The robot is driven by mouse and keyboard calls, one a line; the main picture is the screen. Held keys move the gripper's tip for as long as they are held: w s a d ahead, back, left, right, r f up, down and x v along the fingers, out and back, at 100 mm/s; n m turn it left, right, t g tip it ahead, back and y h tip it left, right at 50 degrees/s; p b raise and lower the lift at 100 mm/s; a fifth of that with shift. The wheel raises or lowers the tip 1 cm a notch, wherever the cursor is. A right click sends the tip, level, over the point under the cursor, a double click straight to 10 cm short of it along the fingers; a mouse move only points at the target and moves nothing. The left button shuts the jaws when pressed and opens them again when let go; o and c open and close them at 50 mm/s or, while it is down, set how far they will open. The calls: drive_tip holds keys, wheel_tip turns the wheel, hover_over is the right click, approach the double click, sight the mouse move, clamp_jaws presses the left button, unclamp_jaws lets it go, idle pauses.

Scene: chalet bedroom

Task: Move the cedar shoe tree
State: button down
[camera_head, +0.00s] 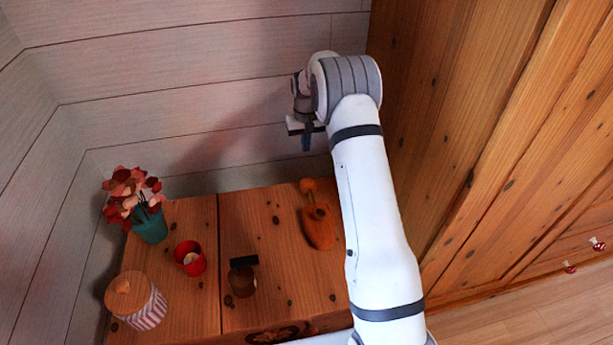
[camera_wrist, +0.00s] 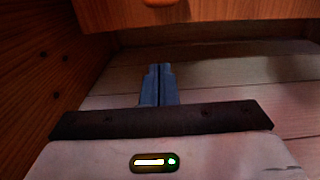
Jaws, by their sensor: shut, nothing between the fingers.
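The cedar shoe tree (camera_head: 318,227) is an orange-brown wooden piece with a rounded knob at its far end. It lies on the wooden top near its right back part, just left of my arm. My gripper (camera_head: 306,143) is in the air above and beyond it, in front of the plank wall. In the wrist view the blue fingers (camera_wrist: 158,72) are together with nothing between them. A small orange shape (camera_wrist: 160,2) is cut off at the top edge of that view; I cannot tell what it is.
On the wooden top (camera_head: 205,225) stand a flower pot (camera_head: 150,225), a red candle cup (camera_head: 190,258), a striped lidded jar (camera_head: 138,300) and a brown item with a black bar (camera_head: 242,280). A wooden cabinet (camera_head: 450,100) rises at the right. The plank wall (camera_head: 200,100) closes the back.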

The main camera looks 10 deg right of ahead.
drive_tip(key=f+b, duration=0.1)
drive_tip(key=f, duration=0.2)
drive_tip(key=s+f+b, duration=0.1)
drive_tip(key=f, duration=0.2)
drive_tip(key=s+f+b, duration=0.1)
drive_tip(key=f, duration=0.3)
drive_tip(key=shift+s, duration=0.2)
drive_tip(key=shift+s+b, duration=0.35)
drive_tip(key=shift+s, duration=0.45)
